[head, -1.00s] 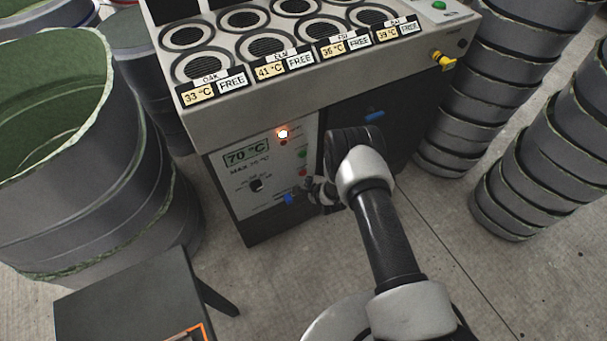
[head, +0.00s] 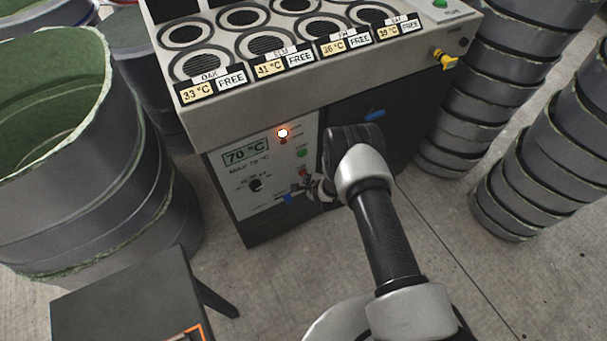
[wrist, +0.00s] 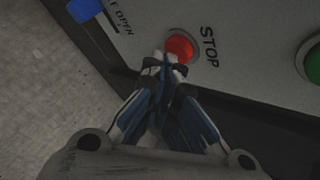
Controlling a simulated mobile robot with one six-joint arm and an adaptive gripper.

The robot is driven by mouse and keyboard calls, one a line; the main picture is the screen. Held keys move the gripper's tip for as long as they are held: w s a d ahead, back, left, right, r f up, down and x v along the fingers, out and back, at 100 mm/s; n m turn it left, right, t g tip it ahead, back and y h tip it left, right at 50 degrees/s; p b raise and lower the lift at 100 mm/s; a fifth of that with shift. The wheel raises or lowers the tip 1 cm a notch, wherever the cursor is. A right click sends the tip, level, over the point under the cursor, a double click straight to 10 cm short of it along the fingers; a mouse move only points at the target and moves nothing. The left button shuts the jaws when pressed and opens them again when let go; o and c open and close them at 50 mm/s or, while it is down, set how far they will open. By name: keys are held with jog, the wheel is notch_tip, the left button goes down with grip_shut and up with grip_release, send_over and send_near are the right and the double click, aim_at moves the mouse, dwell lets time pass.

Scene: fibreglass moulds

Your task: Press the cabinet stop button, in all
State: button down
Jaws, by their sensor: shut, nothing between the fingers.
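The red stop button (wrist: 180,46) is in the wrist view, beside the word STOP on the pale cabinet panel. My gripper (wrist: 168,62) is shut and empty, its fingertips at the button's near edge and overlapping it in the picture. I cannot tell whether they touch it. In the head view the stop button (head: 303,172) is a small red spot on the front panel (head: 240,185), partly hidden by my gripper (head: 312,185). The cabinet display reads 70 °C.
A green button (wrist: 314,64) is right of the stop button, and a blue part (wrist: 84,10) is at upper left. A lamp (head: 283,133) glows orange. Stacked moulds (head: 455,120) stand right, a large drum (head: 70,170) left, and a dark table (head: 125,300) at front left.

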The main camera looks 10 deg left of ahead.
jog(key=shift+w+a, duration=0.2)
jog(key=shift+w, duration=0.1)
jog(key=shift+s+d, duration=0.1)
jog(key=shift+s, duration=0.05)
dwell(0.5)
jog(key=shift+s+d, duration=0.4)
jog(key=shift+s, duration=0.2)
jog(key=shift+s+d+p, duration=0.6)
jog(key=shift+s+d, duration=0.1)
jog(key=shift+s, duration=0.35)
jog(key=shift+s+d+p, duration=0.6)
jog(key=shift+s+d, duration=0.1)
jog(key=shift+s, duration=0.3)
